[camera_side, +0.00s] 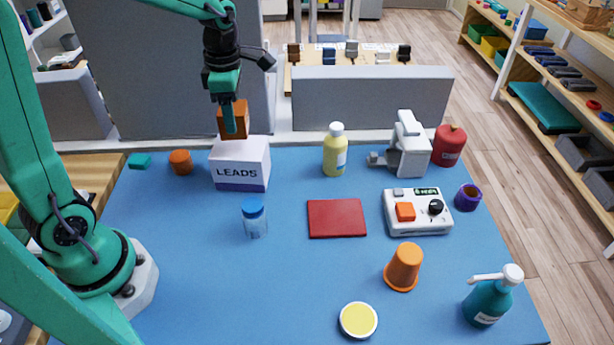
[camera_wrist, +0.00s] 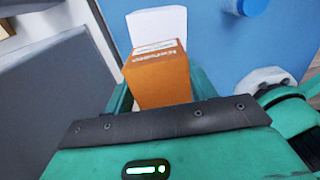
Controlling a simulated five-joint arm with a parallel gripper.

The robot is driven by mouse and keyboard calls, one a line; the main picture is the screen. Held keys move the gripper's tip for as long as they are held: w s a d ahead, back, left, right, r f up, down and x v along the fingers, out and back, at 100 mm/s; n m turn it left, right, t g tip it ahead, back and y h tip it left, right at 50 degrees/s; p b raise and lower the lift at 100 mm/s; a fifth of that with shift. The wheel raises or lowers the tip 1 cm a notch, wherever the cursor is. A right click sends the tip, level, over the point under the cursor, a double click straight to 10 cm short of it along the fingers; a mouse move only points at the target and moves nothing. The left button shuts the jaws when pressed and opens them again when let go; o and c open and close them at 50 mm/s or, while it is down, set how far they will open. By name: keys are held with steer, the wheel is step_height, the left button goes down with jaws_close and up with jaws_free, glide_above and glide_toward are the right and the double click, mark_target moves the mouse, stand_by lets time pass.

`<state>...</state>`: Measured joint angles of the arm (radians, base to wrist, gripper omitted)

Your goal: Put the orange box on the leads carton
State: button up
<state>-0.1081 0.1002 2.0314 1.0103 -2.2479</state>
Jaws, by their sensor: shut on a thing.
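The orange box (camera_side: 241,118) is upright between the fingers of my gripper (camera_side: 229,128), which is shut on it. It appears at the top back edge of the white leads carton (camera_side: 240,160), which has a purple base band and stands at the back left of the blue table. Whether the box touches the carton top or hangs just above it, I cannot tell. In the wrist view the orange box (camera_wrist: 160,78) fills the space between the fingers, and the white carton (camera_wrist: 157,25) shows beyond it.
An orange-brown pot (camera_side: 180,162) and a green block (camera_side: 139,161) stand left of the carton. A blue-capped jar (camera_side: 254,218) stands in front of it, and a yellow bottle (camera_side: 335,155) to its right. A grey partition (camera_side: 180,70) rises behind.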

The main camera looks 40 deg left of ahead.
steer(key=shift+f, duration=2)
steer(key=shift+f, duration=0.1)
steer(key=o, duration=1)
step_height(320, 180, up, 12)
steer(key=shift+r, duration=0.15)
